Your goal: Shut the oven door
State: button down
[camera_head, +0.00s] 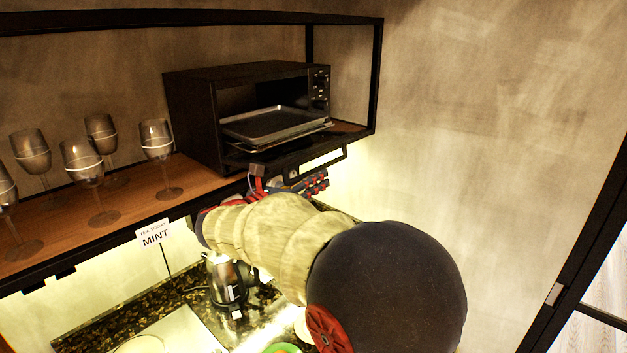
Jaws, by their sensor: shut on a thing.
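The black oven (195,115) stands on the wooden shelf against the wall. Its front is open, and a metal tray (270,124) shows inside and reaches forward. The oven door (285,158) is folded down in front, with its dark handle bar (325,163) along the outer edge. My gripper (258,178) is at the left part of the door's outer edge, below the oven opening, and is shut on the door there. My own arm and wrist hide part of the gripper and the exact contact.
Several wine glasses (83,163) stand on the shelf left of the oven. A small "MINT" sign (154,234) stands below the shelf's front edge. A kettle (226,280) stands on the dark counter (110,319) beneath. The wall to the right is clear.

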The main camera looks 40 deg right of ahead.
jog(key=shift+w+r, duration=0.1)
jog(key=shift+r, duration=0.2)
dwell(0.4)
jog(key=c, duration=2.3)
grip_release()
jog(key=o, duration=0.4)
jog(key=shift+w+f, duration=0.15)
jog(key=shift+f, duration=0.1)
jog(key=shift+a, duration=0.2)
jog(key=shift+s+a+p, duration=0.15)
jog(key=shift+a+p, duration=0.45)
jog(key=shift+a, duration=1.55)
jog(key=shift+s+a+p, duration=0.15)
jog(key=shift+a+p, duration=0.45)
jog(key=shift+a, duration=1.5)
jog(key=shift+r+p, duration=0.1)
jog(key=shift+p, duration=0.4)
jog(key=shift+a, duration=0.1)
